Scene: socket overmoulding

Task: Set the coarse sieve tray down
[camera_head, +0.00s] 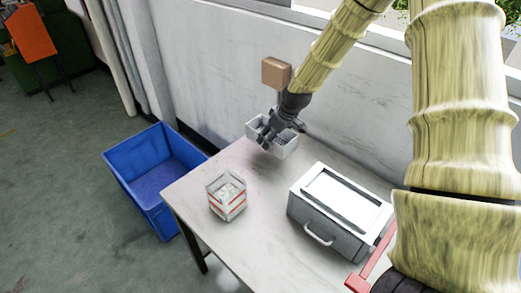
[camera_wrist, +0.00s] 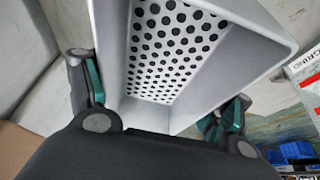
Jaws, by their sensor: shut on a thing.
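The coarse sieve tray (camera_head: 287,151) is a light grey open box near the back edge of the table, by the wall. In the wrist view, its floor is a white plate with rows of round dark holes (camera_wrist: 178,45), framed by grey side walls. My gripper (camera_head: 271,137) is shut on the tray. In the wrist view, the gripper (camera_wrist: 160,100) has its dark and green fingers on either side of the tray's near end. I cannot tell whether the tray's underside touches the table.
The pale table (camera_head: 262,200) holds a clear box with red stripes (camera_head: 227,200) at front left and a grey metal case with a handle (camera_head: 340,210) at right. A blue crate (camera_head: 150,178) stands on the floor. A brown block (camera_head: 275,72) is behind the tray. The table's middle is clear.

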